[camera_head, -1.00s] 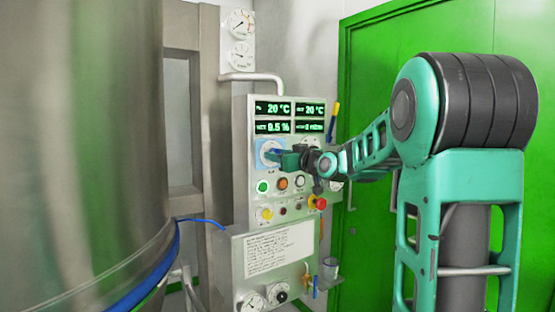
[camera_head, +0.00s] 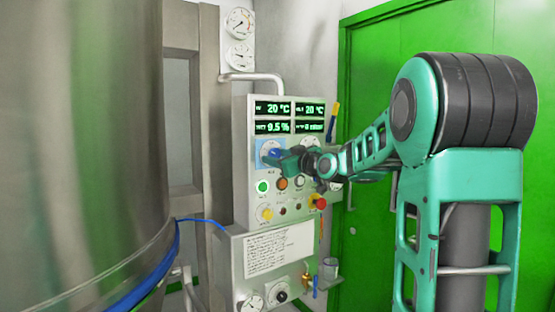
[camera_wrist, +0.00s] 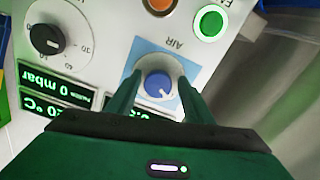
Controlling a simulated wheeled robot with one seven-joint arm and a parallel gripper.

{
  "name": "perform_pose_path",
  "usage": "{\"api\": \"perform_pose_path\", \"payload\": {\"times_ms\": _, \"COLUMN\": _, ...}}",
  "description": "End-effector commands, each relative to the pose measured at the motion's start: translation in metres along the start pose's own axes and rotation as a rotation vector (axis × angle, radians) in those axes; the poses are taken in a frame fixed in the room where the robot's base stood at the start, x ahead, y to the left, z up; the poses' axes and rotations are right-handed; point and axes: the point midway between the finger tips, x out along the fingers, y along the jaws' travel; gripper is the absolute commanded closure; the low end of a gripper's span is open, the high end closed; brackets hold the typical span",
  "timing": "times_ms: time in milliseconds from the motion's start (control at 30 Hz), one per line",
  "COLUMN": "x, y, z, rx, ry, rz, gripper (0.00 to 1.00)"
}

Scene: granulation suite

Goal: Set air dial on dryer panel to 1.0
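The dryer panel (camera_head: 243,190) is a pale upright box with green displays, buttons and dials. The air dial (camera_wrist: 158,85) is a blue knob with a white pointer on a round white scale, set on a light-blue square marked AIR; it also shows in the head view (camera_head: 269,149). My gripper (camera_wrist: 161,76) is at the dial, its two green fingers on either side of the blue knob. A small gap seems to show between each finger and the knob. The fingers hide part of the scale, so the setting cannot be read. In the head view my gripper (camera_head: 275,158) partly covers the dial.
A black dial (camera_wrist: 46,38), a lit green button (camera_wrist: 209,22) and an orange button (camera_wrist: 159,4) are near the air dial. A red knob (camera_head: 320,203) sits lower on the panel. A large steel vessel (camera_head: 80,150) stands left; green doors (camera_head: 440,40) are behind.

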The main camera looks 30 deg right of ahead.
Motion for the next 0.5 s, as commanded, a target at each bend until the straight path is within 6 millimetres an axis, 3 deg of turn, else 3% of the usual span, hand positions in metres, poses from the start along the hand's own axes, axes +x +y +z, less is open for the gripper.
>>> {"api": "perform_pose_path", "payload": {"times_ms": 333, "x": -0.002, "y": 0.001, "z": -0.004, "rx": -0.002, "ry": 0.008, "rz": 0.003, "gripper": 0.47}}
{"api": "perform_pose_path", "payload": {"times_ms": 500, "x": -0.018, "y": 0.002, "z": -0.005, "rx": -0.002, "ry": 0.009, "rz": 0.005, "gripper": 0.47}}
